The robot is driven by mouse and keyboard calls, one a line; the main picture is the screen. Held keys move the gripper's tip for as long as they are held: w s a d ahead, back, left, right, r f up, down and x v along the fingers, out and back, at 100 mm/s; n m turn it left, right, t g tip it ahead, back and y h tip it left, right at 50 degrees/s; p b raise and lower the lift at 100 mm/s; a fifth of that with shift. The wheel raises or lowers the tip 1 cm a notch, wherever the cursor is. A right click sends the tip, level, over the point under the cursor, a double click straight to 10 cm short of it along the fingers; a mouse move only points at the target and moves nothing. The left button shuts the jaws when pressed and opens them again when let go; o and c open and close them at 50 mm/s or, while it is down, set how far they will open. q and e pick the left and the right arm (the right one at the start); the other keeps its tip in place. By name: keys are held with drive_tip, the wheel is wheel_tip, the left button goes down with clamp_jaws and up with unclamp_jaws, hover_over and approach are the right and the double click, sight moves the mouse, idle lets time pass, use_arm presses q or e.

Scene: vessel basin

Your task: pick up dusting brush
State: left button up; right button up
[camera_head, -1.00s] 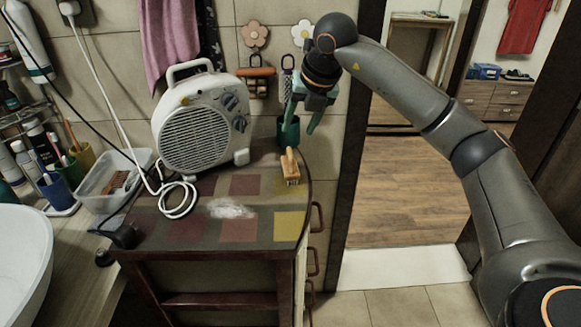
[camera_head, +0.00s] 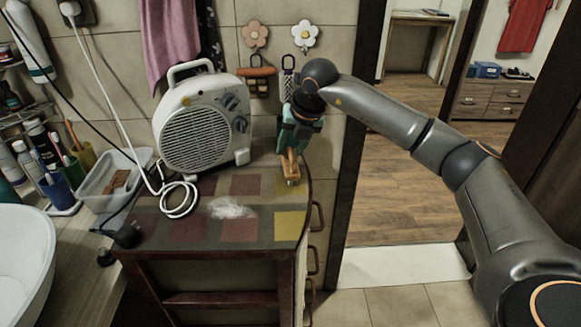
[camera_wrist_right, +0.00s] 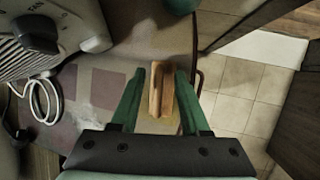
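The dusting brush (camera_head: 292,170), with a light wooden handle, is at the right back part of the cabinet top. In the right wrist view the brush (camera_wrist_right: 157,92) lies between the two green fingers of my right gripper (camera_wrist_right: 160,76), one on each side, with narrow gaps visible. My right gripper (camera_head: 290,155) points down over the brush and is open. It hides part of the brush in the head view. My left gripper is not in view.
A white fan heater (camera_head: 203,122) stands left of the brush, its white cord (camera_head: 179,199) coiled in front. A white powdery patch (camera_head: 231,208) lies on the checkered cabinet top (camera_head: 240,230). A green cup (camera_wrist_right: 181,5) is close behind the brush.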

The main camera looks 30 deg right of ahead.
clamp_jaws()
idle(1.2)
